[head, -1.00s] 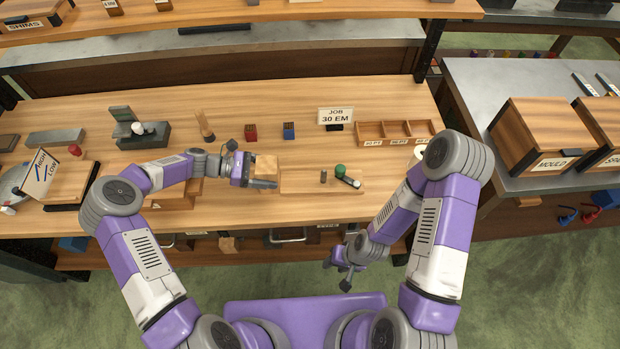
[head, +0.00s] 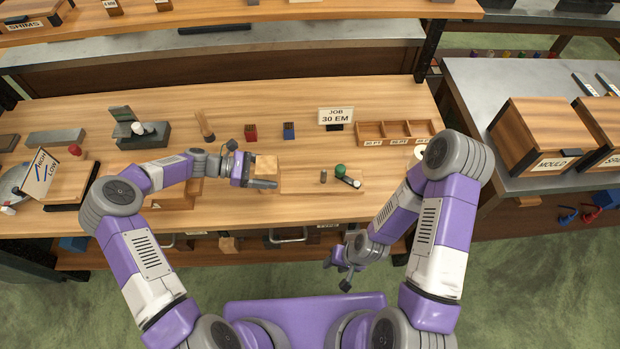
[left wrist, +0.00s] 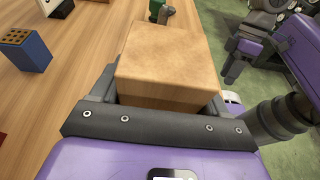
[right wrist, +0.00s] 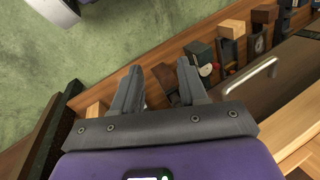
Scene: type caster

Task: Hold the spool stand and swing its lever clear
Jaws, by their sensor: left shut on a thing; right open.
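The spool stand is a flat wooden board (head: 303,186) on the bench with a pale wooden block (head: 266,166) at its left end. A short grey post (head: 323,176) stands on the board, beside a lever with a green ball knob (head: 340,170) and a pale end (head: 356,184). My left gripper (head: 262,175) is shut on the block; the left wrist view shows the block (left wrist: 165,60) between the fingers, with the green knob (left wrist: 157,8) beyond it. My right gripper (head: 337,274) is open and empty in front of the bench edge, below the bench top (right wrist: 158,88).
A JOB 30 EM sign (head: 336,117) and a three-compartment tray (head: 398,133) stand behind the board. Red (head: 251,132) and blue (head: 289,131) blocks sit near the bench's middle. Drawer handles and a lower shelf lie under the front edge, near my right gripper.

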